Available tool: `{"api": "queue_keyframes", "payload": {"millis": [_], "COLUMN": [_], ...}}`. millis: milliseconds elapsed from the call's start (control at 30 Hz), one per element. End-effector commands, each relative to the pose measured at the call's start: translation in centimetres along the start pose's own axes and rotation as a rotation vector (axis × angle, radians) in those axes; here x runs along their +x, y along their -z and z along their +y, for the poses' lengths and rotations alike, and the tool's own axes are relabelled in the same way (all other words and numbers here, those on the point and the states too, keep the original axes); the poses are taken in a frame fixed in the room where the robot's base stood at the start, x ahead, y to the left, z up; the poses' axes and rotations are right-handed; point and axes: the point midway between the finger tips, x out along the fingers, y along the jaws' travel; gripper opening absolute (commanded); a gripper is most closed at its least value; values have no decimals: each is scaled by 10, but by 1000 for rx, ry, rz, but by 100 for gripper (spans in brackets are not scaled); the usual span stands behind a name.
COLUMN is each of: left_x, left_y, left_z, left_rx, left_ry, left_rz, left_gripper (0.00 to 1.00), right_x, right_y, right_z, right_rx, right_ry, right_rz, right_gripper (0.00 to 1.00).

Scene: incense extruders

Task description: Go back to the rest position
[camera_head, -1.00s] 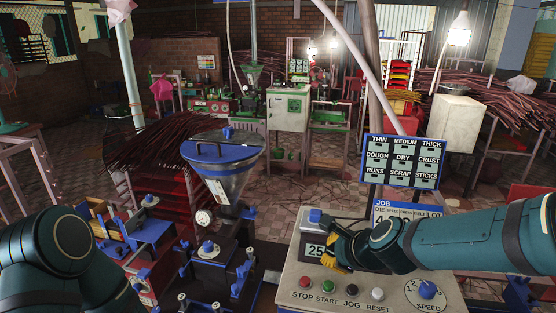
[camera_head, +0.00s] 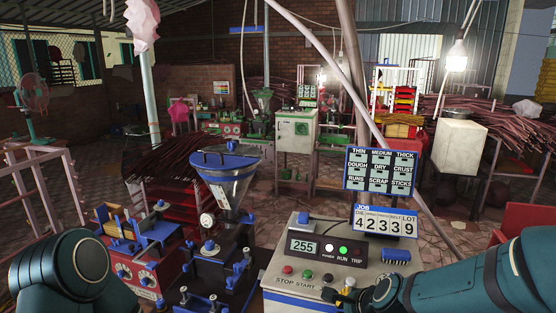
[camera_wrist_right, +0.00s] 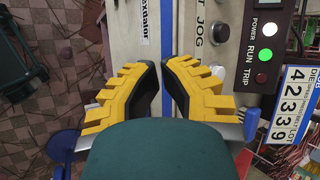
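My right gripper (camera_head: 345,294) is at the lower edge of the control box (camera_head: 405,268) in the head view, just by its row of buttons. In the right wrist view its two yellow ridged fingers (camera_wrist_right: 161,68) are empty, with a narrow gap between them. The box's front panel shows beyond the fingertips. My left arm (camera_head: 65,270) shows as a teal link at the bottom left of the head view.
An extruder with a clear hopper (camera_head: 228,175) and a red-and-blue machine (camera_head: 135,255) stand left of the box. The box display (camera_head: 303,247) reads 255. Job cards (camera_head: 385,223) and a label board (camera_head: 382,170) rise behind it. Open tiled floor lies beyond.

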Motion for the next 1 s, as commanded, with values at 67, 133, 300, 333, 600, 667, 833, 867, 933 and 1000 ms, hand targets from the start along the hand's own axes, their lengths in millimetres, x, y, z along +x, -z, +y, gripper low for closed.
{"api": "queue_keyframes", "payload": {"millis": [67, 133, 300, 333, 600, 667, 833, 867, 933, 1000], "left_x": [5, 8, 17, 18, 27, 28, 28, 28, 28, 28], "left_y": [-1, -2, -5, -6, -9, -9, -9, -9, -9, -9], "left_z": [-2, -3, -6, -6, -10, -10, -10, -10, -10, -10], "left_rx": [0, 0, 2, 3, 4, 5, 5, 5, 5, 5], "left_ry": [1, 1, 1, 1, 1, 1, 1, 1, 1, 1], "left_rz": [-1, -3, -8, -9, -15, -15, -16, -16, -16, -15], "left_gripper": [66, 66, 66, 66, 66, 66, 66, 66, 66, 66], "right_x": [26, 46, 96, 104, 136, 138, 139, 139, 138, 138], "right_y": [9, 17, 31, 32, 26, 24, 21, 21, 21, 22], "right_z": [29, 56, 141, 158, 263, 272, 280, 280, 279, 279], "right_rx": [-137, -276, -685, -762, -1238, -1287, -1332, -1332, -1331, -1330], "right_ry": [-59, -110, -251, -272, -337, -333, -328, -327, -327, -328], "right_rz": [19, 24, -36, -59, -284, -311, -337, -337, -336, -336], "right_gripper": [0, 0, 0, 0, 0, 0, 0, 0, 0, 0]}}
